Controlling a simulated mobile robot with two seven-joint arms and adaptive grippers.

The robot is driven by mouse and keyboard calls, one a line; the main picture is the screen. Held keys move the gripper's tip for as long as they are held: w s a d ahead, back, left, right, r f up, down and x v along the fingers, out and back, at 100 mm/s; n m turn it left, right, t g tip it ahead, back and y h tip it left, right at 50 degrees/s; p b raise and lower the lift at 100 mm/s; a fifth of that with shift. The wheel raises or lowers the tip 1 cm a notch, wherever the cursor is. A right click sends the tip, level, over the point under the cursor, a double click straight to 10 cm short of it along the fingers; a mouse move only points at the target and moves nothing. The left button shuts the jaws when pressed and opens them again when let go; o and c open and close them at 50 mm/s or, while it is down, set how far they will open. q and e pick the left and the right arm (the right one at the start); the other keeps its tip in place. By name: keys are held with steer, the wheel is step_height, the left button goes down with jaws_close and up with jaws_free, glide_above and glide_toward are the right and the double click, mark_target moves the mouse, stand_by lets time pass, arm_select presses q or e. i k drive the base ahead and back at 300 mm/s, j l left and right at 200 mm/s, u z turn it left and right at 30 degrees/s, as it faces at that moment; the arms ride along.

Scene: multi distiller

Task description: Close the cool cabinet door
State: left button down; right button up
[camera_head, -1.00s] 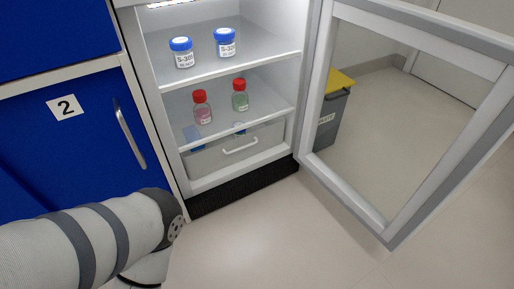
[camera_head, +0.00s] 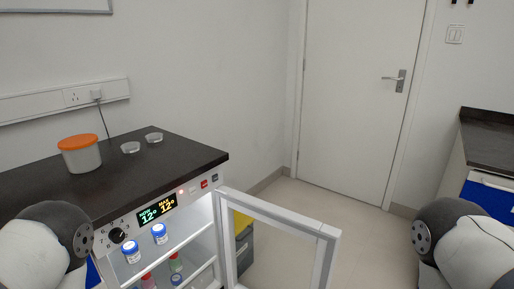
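The cool cabinet (camera_head: 192,203) stands under a dark counter in the lower left middle, its display lit. Its glass door (camera_head: 326,262) with a pale frame stands wide open, swung out to the right of the cabinet. Parts of my two arms show at the lower left and lower right edges. Neither arm touches the door in view. Both grippers are out of the picture.
The dark countertop (camera_head: 110,172) holds an orange-lidded container (camera_head: 80,155) and two small clear dishes (camera_head: 154,137). A grey bin with a yellow lid (camera_head: 243,224) stands behind the open door. Another counter (camera_head: 492,137) is at the right. Floor between is clear.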

mark_target(263, 245)
steer(key=i+l+u, duration=0.6)
steer(key=l+u, duration=0.3)
steer(key=l, duration=0.15)
steer(key=i+l+u, duration=0.15)
steer(key=l+u, duration=0.3)
steer(key=l, duration=0.2)
steer(key=l+u, duration=0.45)
steer(key=l, duration=0.2)
steer(key=l+u, duration=0.45)
steer(key=l, duration=0.3)
steer(key=k+l+u, duration=0.15)
steer(key=l+u, duration=0.3)
steer(key=l, duration=0.2)
steer(key=k+u, duration=0.25)
steer(key=k+j, duration=0.05)
